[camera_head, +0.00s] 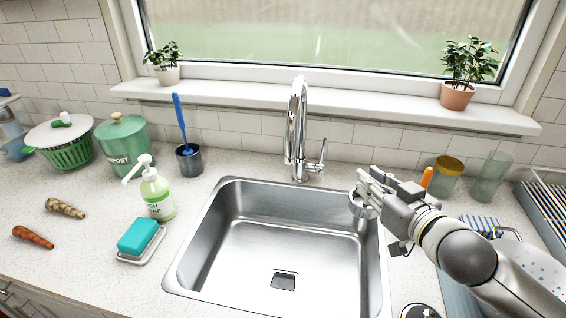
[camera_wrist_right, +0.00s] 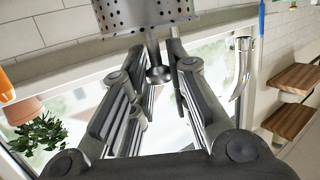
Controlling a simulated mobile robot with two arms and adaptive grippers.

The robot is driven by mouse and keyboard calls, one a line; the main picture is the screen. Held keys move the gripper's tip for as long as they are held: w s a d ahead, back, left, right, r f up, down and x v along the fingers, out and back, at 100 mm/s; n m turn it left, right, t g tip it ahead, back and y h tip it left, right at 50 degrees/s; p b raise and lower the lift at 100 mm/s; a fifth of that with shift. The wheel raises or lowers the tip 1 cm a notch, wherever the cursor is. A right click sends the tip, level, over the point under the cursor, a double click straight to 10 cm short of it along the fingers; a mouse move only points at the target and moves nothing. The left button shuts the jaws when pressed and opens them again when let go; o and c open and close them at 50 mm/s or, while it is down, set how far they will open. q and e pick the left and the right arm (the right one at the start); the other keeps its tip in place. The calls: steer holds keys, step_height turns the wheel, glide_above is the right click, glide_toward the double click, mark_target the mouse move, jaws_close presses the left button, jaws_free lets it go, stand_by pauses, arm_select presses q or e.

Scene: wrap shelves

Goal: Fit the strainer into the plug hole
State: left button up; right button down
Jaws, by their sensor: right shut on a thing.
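The strainer (camera_wrist_right: 148,16) is a perforated metal basket with a stem and small knob, seen at the top of the right wrist view. In the head view the strainer (camera_head: 361,207) hangs under my right gripper (camera_head: 366,187), above the sink's right rim. My right gripper (camera_wrist_right: 162,65) is shut on the strainer's knob, with a finger on each side. My left gripper is not in view.
The steel sink (camera_head: 240,230) is empty. The tall faucet (camera_head: 297,130) stands behind it. The soap bottle (camera_head: 157,194) and blue sponge (camera_head: 138,236) are left of it. Glass jars (camera_head: 446,178) stand at right. A round dark object (camera_head: 420,312) is cut off at the bottom edge.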

mark_target(360, 211)
steer(key=shift+f, duration=0.1)
steer(key=shift+s+a+f, duration=0.15)
steer(key=shift+s+f, duration=0.05)
steer(key=shift+m+t+h, duration=0.4)
steer(key=shift+m+h, duration=0.3)
steer(key=shift+h, duration=0.1)
steer(key=s+f, duration=0.2)
steer(key=s+a+f, duration=0.1)
steer(key=f, duration=0.1)
steer(key=shift+s+a+f, duration=0.15)
steer(key=shift+s+f, duration=0.1)
steer(key=shift+s, duration=0.1)
steer(key=s+d+f+m+h, duration=0.2)
steer(key=s+d+f+h, duration=0.1)
steer(key=s, duration=0.2)
steer(key=shift+f+m+h, duration=0.15)
steer(key=shift+m+h, duration=0.15)
steer(key=shift+h, duration=0.1)
